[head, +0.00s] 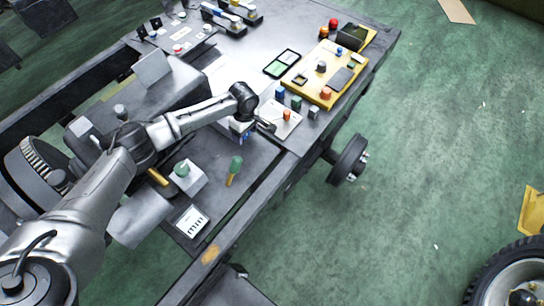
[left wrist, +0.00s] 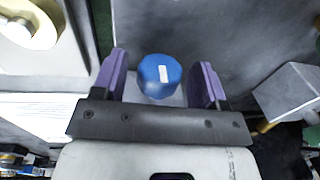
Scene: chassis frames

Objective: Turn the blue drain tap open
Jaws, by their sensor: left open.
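The blue tap (left wrist: 160,76) is a round blue knob with a white mark on its face, seen in the left wrist view. It sits between the two purple fingers of my left gripper (left wrist: 160,84), which is open. A gap shows on each side of the knob. In the head view my left gripper (head: 241,134) points down over the chassis bench, beside a white plate. There I cannot make out the tap under the gripper and wrist. My right gripper is not in view.
Small blue (head: 280,93), green (head: 296,103) and grey (head: 313,112) blocks stand near the gripper. A yellow panel (head: 315,92) with knobs lies farther right. A grey block (left wrist: 288,92) shows right of the gripper.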

